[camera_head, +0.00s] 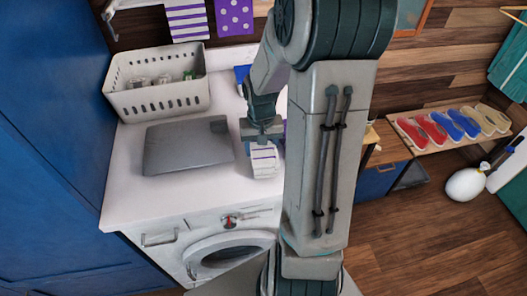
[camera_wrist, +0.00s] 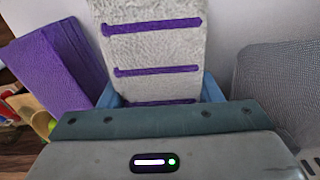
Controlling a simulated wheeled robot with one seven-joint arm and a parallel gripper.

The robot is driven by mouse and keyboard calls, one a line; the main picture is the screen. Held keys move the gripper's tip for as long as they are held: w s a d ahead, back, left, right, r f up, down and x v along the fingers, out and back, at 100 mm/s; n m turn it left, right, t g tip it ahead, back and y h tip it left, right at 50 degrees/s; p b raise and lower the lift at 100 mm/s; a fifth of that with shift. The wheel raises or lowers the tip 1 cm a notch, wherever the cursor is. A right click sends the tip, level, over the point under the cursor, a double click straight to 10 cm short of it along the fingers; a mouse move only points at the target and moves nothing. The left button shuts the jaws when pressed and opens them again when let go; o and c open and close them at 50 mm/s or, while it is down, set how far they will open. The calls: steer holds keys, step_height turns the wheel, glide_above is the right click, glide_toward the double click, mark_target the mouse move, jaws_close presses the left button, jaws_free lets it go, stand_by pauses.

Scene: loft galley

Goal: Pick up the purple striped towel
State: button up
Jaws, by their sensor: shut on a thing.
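The towel (camera_head: 265,162) is white with purple stripes and hangs down from my gripper (camera_head: 262,142) over the white countertop. In the wrist view the towel (camera_wrist: 150,45) stretches away from between the blue fingertips (camera_wrist: 160,97). My gripper is shut on one end of it. I cannot tell whether its lower end touches the counter. In the head view my arm hides part of the counter to the right.
A grey laptop-like slab (camera_head: 187,146) lies left of the towel. A white basket (camera_head: 157,95) stands behind it. A plain purple folded cloth (camera_wrist: 60,70) is beside the towel in the wrist view. A washing machine (camera_head: 215,245) is below the counter (camera_head: 125,190).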

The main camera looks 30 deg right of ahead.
steer(key=shift+d+r, duration=0.1)
steer(key=shift+r, duration=0.85)
steer(key=s+d+r, duration=0.2)
steer(key=s+d+r+b, duration=0.1)
steer(key=s+d+r, duration=0.1)
steer(key=s+d, duration=0.1)
steer(key=s+d+r, duration=0.2)
steer(key=s, duration=0.1)
steer(key=shift+s+d+r+b, duration=0.25)
steer(key=shift+d+r+b, duration=0.05)
steer(key=shift+d+b, duration=0.1)
